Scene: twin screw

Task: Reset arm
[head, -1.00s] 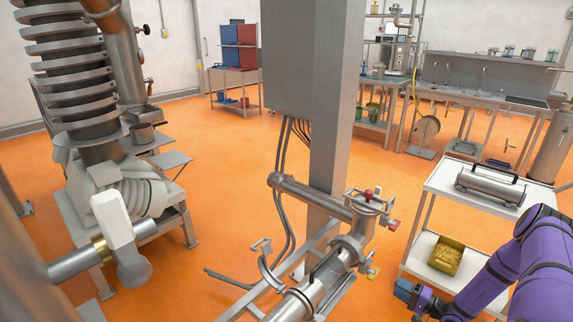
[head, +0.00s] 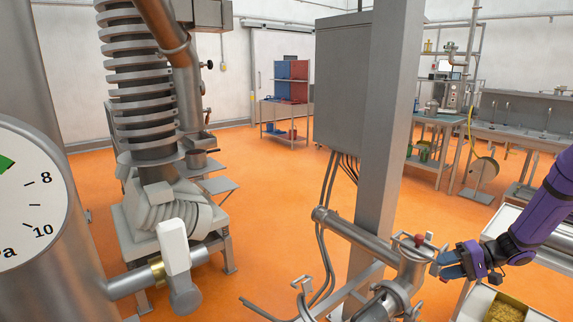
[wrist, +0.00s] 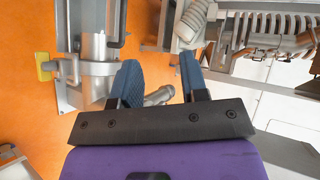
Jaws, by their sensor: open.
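My purple arm comes in from the right in the head view. My gripper (head: 446,265) is at its end, close beside the steel pipe assembly (head: 412,262) with the red knob on top. In the wrist view my gripper (wrist: 158,85) shows two blue-padded fingers spread apart with nothing between them. Steel fittings lie beyond the fingers there; whether the gripper touches the pipe assembly cannot be told from the head view.
A grey column (head: 385,130) with a cabinet stands left of my arm. A white cart (head: 540,312) with a yellow bin (head: 505,309) is below the arm. A pressure gauge (head: 30,190) fills the left edge. Orange floor (head: 270,180) is open in the middle.

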